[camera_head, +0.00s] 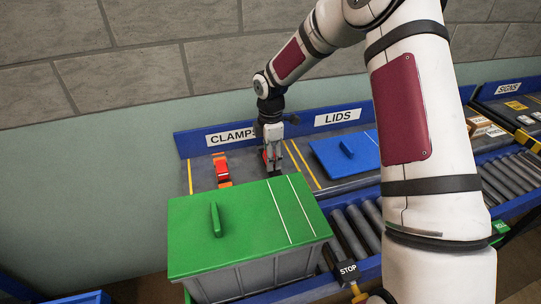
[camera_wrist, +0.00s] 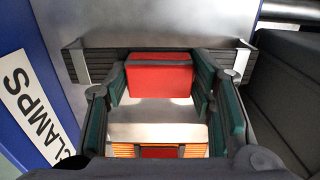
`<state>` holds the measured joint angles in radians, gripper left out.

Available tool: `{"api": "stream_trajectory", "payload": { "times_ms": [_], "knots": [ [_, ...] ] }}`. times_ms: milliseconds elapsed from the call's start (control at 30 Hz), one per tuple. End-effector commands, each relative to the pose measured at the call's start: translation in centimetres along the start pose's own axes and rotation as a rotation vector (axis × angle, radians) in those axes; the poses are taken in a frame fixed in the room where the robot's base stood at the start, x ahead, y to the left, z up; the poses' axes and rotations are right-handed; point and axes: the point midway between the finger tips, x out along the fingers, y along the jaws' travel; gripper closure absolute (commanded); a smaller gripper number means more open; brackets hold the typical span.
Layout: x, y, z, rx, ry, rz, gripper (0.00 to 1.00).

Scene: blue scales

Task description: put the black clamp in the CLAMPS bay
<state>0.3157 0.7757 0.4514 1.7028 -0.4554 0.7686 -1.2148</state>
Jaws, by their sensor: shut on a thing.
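My gripper (camera_head: 271,150) points down over the right part of the CLAMPS bay (camera_head: 243,161), just left of the yellow divider lines. It is shut on the black clamp, whose red middle block (camera_wrist: 160,75) sits between the fingers in the wrist view. The clamp's dark ribbed jaw extends past both fingers there. In the head view the gripper mostly hides the clamp, and I cannot tell whether it touches the bay floor. An orange and red clamp (camera_head: 222,168) lies in the bay to the left; an orange ribbed piece (camera_wrist: 160,134) shows low in the wrist view.
The CLAMPS sign (camera_head: 232,135) is on the blue back board. A green-lidded grey bin (camera_head: 250,225) stands in front of the bay. The LIDS bay, right, holds a blue lid (camera_head: 345,152). Rollers (camera_head: 358,230) and a STOP button (camera_head: 348,270) are in front.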

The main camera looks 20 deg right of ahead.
Motion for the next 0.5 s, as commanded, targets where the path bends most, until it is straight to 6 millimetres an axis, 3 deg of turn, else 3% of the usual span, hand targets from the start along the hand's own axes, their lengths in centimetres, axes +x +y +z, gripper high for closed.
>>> {"api": "stream_trajectory", "payload": {
  "times_ms": [133, 167, 233, 500],
  "knots": [
    [0.35, 0.02, -0.01, 0.000, 0.000, 0.000, 0.83],
    [0.30, 0.00, -0.01, 0.000, 0.000, 0.000, 0.44],
    [0.28, -0.01, -0.01, 0.000, 0.000, 0.000, 0.30],
    [0.24, 0.00, -0.01, 0.000, 0.000, 0.000, 0.30]
  ]
}}
